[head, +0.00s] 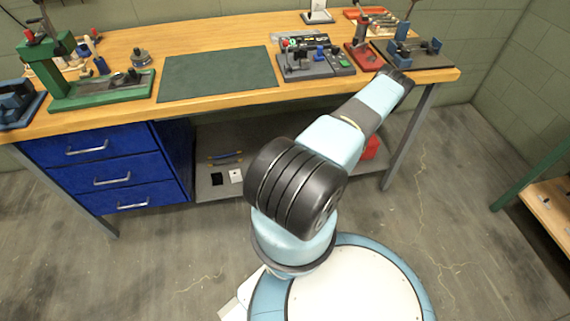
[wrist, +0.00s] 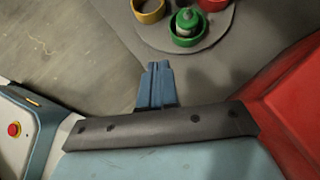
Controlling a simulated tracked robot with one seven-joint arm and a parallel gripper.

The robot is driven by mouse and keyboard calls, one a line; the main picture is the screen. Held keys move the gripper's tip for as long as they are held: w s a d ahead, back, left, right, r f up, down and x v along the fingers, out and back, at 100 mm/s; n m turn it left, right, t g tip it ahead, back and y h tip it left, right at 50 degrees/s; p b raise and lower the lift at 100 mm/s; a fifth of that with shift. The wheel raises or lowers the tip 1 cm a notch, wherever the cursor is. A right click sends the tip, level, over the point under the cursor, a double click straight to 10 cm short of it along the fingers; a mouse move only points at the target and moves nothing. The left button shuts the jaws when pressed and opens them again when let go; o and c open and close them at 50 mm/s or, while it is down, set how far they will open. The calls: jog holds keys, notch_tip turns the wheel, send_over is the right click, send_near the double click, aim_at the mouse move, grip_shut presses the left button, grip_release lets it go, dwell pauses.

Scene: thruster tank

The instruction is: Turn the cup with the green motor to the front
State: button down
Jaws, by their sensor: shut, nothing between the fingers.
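In the wrist view, a grey round plate (wrist: 218,27) carries coloured cups and is cut off by the top edge. A green cup (wrist: 186,42) stands near the plate's lower rim, with a green-topped motor (wrist: 187,20) inside it. A yellow cup (wrist: 149,16) is to its left, and a red cup (wrist: 212,4) is partly visible to its right. My gripper (wrist: 157,66) is shut and empty, its blue fingers just short of the plate and apart from the cups. The head view does not show the plate, the cups or my gripper.
A large red surface (wrist: 290,110) is close on the right in the wrist view. In the head view, a wooden workbench (head: 225,45) holds a green mat (head: 218,74), a green press (head: 50,60) and several fixtures. Blue drawers (head: 105,165) are below left. A metal rack (head: 535,170) stands at right.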

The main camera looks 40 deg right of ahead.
jog(key=x, duration=1)
jog(key=shift+w+a, duration=0.25)
jog(key=shift+w, duration=0.05)
jog(key=shift+w+a, duration=0.25)
jog(key=shift+w, duration=0.25)
jog(key=shift+w+a, duration=0.2)
jog(key=shift+w, duration=0.3)
jog(key=shift+w+a, duration=0.35)
jog(key=shift+w, duration=0.3)
